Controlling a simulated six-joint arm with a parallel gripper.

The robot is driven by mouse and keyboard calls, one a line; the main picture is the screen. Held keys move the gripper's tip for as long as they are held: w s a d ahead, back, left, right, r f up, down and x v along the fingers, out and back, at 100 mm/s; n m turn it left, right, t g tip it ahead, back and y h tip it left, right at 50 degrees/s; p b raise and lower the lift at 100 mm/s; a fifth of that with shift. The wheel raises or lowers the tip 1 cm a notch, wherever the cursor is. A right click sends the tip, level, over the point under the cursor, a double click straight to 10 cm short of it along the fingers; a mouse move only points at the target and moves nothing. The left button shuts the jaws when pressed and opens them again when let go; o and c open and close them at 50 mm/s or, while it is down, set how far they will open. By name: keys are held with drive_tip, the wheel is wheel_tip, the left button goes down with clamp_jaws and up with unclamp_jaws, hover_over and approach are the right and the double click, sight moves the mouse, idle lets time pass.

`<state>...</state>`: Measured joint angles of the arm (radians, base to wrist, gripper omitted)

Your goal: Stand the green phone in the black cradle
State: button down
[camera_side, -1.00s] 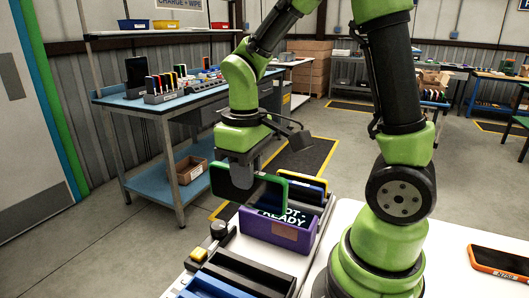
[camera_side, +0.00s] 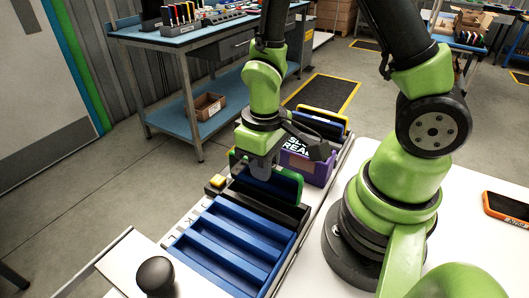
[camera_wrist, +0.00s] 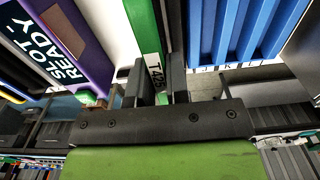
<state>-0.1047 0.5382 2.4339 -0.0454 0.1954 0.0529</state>
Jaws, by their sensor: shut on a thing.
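The green phone (camera_side: 288,184) is upright, with a dark face and green rim. My gripper (camera_side: 262,170) is shut on it from above. In the wrist view the phone's edge (camera_wrist: 146,40), labelled T425, runs between my gripper's fingers (camera_wrist: 157,88). The black cradle (camera_side: 262,203) lies between the purple cradle and the blue rack. The phone stands over or within its back part, roughly parallel to it. The phone's lower edge is hidden, so I cannot tell whether it is seated in the slot.
A purple cradle (camera_side: 304,168) with "SLOT READY" lettering stands close behind the phone, with other phones (camera_side: 322,122) beyond. A blue slotted rack (camera_side: 228,248) is in front. A yellow button (camera_side: 218,181) is at left. An orange phone (camera_side: 506,207) lies at right.

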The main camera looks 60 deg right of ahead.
sight(264, 190)
drive_tip(key=shift+f, duration=2.2)
drive_tip(key=shift+f, duration=0.25)
drive_tip(key=c, duration=1)
unclamp_jaws()
wheel_tip(264, 190, up, 10)
drive_tip(key=shift+f, duration=0.1)
